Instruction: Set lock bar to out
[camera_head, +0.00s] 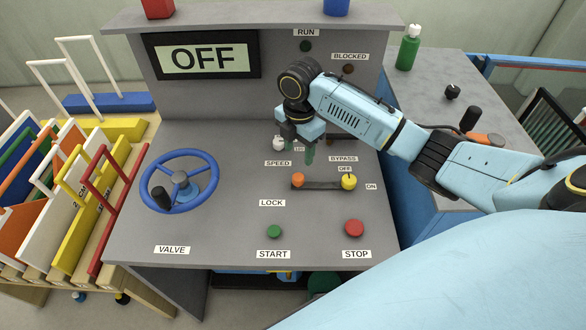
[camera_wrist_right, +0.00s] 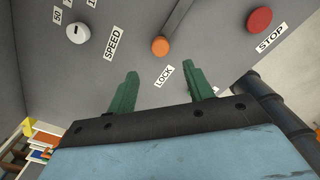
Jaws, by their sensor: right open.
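The lock bar (camera_head: 322,185) is a dark bar lying across the panel, with an orange knob (camera_head: 298,180) at its left end. Its right end reaches the yellow bypass knob (camera_head: 349,181). In the right wrist view the bar (camera_wrist_right: 181,17) runs up from the orange knob (camera_wrist_right: 160,45), beside the LOCK label (camera_wrist_right: 163,76). My right gripper (camera_head: 298,152) is open and empty, with green fingers, above the panel by the speed dial. In the right wrist view its open fingers (camera_wrist_right: 163,80) point towards the orange knob, apart from it. My left gripper is not in view.
A blue valve wheel (camera_head: 179,182) stands at the panel's left. Green START (camera_head: 274,232) and red STOP (camera_head: 354,228) buttons sit near the front edge. A white speed dial (camera_head: 278,143) is close to my gripper. A green bottle (camera_head: 408,47) stands on the right counter.

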